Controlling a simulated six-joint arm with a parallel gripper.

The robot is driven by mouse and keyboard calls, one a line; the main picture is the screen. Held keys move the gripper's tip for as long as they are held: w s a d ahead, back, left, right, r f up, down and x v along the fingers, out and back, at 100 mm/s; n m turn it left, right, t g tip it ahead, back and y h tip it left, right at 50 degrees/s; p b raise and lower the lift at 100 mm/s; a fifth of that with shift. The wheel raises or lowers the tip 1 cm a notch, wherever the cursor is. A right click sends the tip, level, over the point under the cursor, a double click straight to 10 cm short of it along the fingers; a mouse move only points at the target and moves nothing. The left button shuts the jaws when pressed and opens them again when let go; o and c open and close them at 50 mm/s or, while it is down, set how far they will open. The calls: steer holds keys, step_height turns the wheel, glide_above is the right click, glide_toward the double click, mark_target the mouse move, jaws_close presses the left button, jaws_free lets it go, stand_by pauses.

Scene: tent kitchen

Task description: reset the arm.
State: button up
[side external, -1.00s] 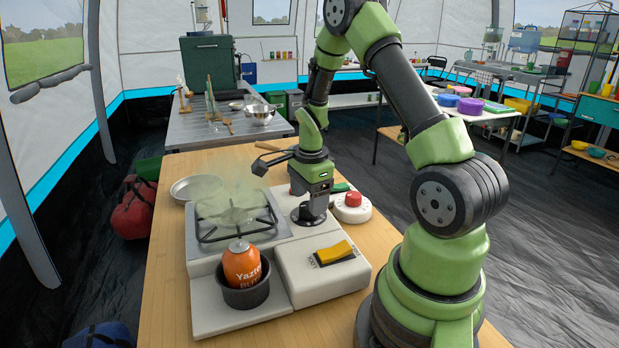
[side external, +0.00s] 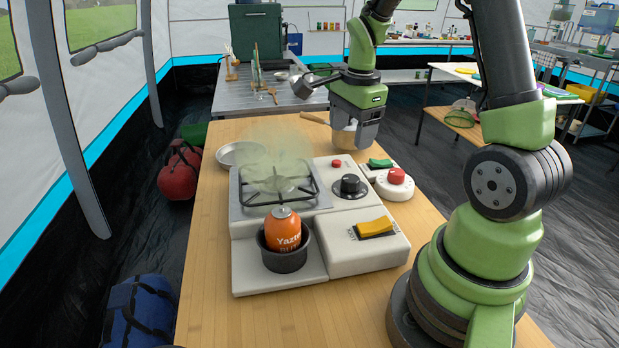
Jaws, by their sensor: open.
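My gripper (side external: 368,142) is up and clear of the stove, above the far right part of the wooden table. It is open, and I see nothing held between its fingers. The camp stove (side external: 250,250) has a burner grate (side external: 278,190) with a pale greenish haze (side external: 277,165) over it. A black knob (side external: 350,185), a small red button (side external: 337,163), a green switch (side external: 380,163) and a yellow rocker switch (side external: 375,228) are on or beside its panel. A red button on a round white base (side external: 394,184) stands to the right.
An orange canister (side external: 284,232) sits in a dark round cup (side external: 286,262) at the front of the stove. A metal plate (side external: 240,153) lies at the back left. A pot (side external: 343,138) stands partly hidden behind my gripper. The table's front left (side external: 208,290) is clear.

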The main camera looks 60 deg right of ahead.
steer(key=s+a+r+n+t+y, duration=0.1)
steer(key=s+a+r+n+t, duration=0.1)
steer(key=a+n, duration=0.4)
steer(key=s+a+r+n+t, duration=0.2)
steer(key=s+a+r+n, duration=0.3)
steer(key=a+r+n, duration=0.1)
steer(key=s+a+r+n+t+y, duration=0.1)
steer(key=s+a+r+n+t, duration=0.1)
steer(key=a+n, duration=0.4)
step_height(320, 180, up, 3)
steer(key=shift+s+a+f+n+y, duration=0.1)
steer(key=shift+s+a+n+y, duration=0.15)
steer(key=shift+s+n, duration=0.5)
